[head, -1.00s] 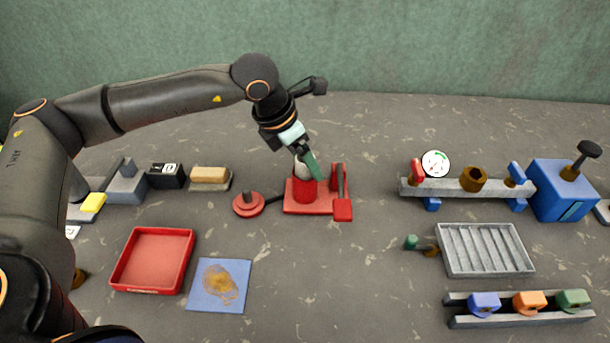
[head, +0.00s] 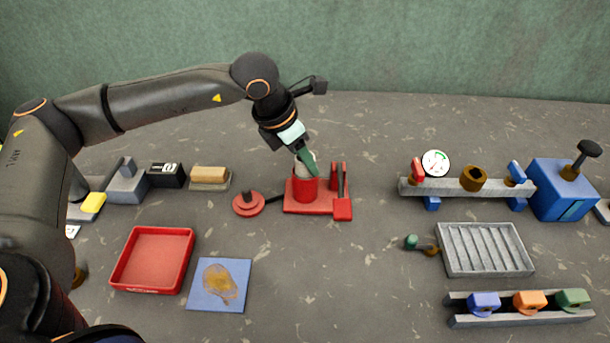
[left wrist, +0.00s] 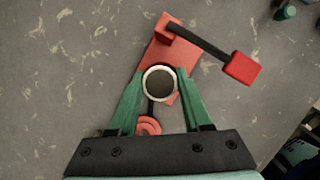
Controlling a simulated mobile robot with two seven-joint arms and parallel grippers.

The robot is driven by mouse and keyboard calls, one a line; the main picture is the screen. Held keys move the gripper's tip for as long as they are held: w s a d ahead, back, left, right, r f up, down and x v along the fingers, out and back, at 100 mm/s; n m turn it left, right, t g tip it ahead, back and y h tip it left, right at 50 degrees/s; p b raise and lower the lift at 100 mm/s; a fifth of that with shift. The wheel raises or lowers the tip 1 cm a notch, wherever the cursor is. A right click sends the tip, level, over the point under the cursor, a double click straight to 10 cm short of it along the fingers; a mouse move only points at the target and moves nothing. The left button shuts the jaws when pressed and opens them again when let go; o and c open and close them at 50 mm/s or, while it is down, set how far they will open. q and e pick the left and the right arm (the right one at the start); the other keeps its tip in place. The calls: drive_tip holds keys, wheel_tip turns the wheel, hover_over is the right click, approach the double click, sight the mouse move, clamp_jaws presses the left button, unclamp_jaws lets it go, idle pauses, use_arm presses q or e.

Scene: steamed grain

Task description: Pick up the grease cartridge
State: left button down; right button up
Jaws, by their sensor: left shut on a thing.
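The grease cartridge stands upright in the red cup (head: 304,189) of a red stand; only its pale upper part shows in the head view. In the left wrist view the cartridge (left wrist: 147,82) shows from above as a white ring with a dark inside, between my green fingers. My left gripper (head: 309,165) is over the stand and shut on the cartridge, with a finger on each side of it. The cartridge's lower part is hidden in the cup. My right gripper is not in view.
The stand has a red-tipped lever (head: 342,209) on its right and a red disc (head: 248,204) on its left. A red tray (head: 152,262) and blue mat (head: 204,296) lie in front. A grey slotted tray (head: 487,250) and valve bar (head: 446,189) are at right. The table between is clear.

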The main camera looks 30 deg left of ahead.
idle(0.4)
use_arm(q)
wheel_tip(320, 180, up, 10)
drive_tip(key=shift+r, duration=0.1)
idle(0.4)
